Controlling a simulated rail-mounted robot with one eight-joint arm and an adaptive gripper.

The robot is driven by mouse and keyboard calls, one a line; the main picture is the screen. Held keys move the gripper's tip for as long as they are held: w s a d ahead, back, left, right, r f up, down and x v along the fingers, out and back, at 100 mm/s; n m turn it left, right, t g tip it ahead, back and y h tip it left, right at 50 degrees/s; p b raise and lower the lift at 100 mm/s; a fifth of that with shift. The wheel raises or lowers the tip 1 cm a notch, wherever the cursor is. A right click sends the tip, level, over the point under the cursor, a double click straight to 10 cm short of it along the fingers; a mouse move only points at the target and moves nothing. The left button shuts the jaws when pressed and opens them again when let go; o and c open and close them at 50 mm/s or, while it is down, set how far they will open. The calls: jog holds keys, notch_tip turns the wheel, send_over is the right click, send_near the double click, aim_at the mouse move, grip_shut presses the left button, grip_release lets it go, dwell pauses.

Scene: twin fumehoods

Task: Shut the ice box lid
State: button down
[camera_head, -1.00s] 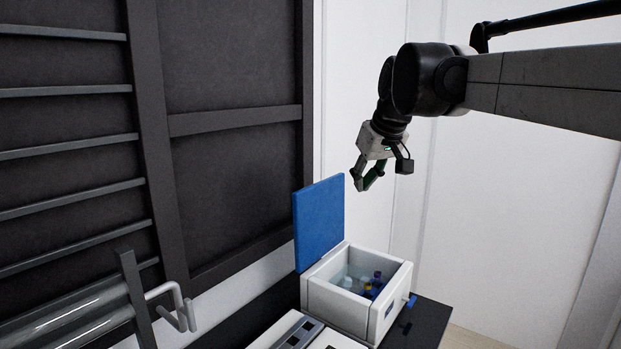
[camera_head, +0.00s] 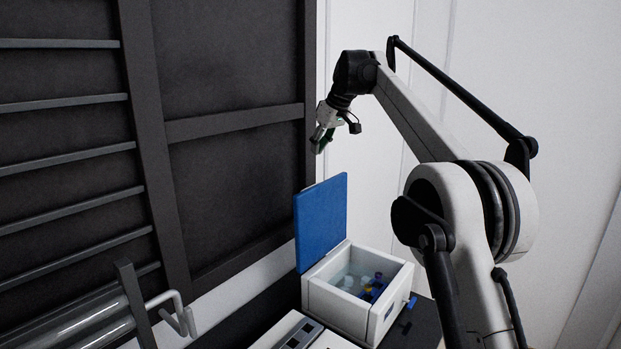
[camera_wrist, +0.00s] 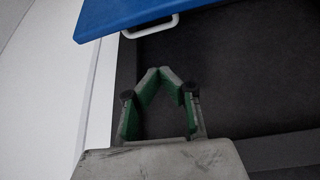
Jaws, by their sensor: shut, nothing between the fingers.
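The ice box (camera_head: 345,310) is a white box on the dark bench top in the head view. Its blue lid (camera_head: 321,220) stands open, upright along the box's left side. Small coloured items (camera_head: 371,287) lie inside. My gripper (camera_head: 317,150) is just above the lid's top edge in the head view, with no contact visible. In the wrist view, my gripper (camera_wrist: 160,72) has its green-padded fingertips together with nothing between them. The blue lid (camera_wrist: 150,14) crosses the top of that view, with a white handle (camera_wrist: 151,28) at its edge, beyond the fingertips.
A dark framed panel (camera_head: 235,130) stands behind and left of the box. A bent grey handle (camera_head: 172,310) and a clear cylinder (camera_head: 90,318) are at the lower left. A pale tray with dark slots (camera_head: 300,335) sits in front of the box. A white wall is behind.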

jog(key=w+a+f+n, duration=0.1)
jog(key=w+a+f, duration=0.2)
jog(key=f, duration=0.3)
jog(key=w+a+f, duration=0.3)
jog(key=a+f, duration=0.1)
jog(key=f, duration=0.2)
jog(key=shift+g+y, duration=0.3)
jog(key=shift+s+d+f+b, duration=0.15)
jog(key=shift+s+d, duration=0.15)
jog(key=shift+d, duration=0.3)
jog(key=shift+s+d+b, duration=0.15)
jog(key=shift+s+d, duration=0.2)
jog(key=shift+d, duration=0.2)
jog(key=shift+s+d+f+b, duration=0.15)
jog(key=shift+s+d, duration=0.15)
jog(key=shift+d, duration=0.3)
jog(key=shift+s, duration=0.15)
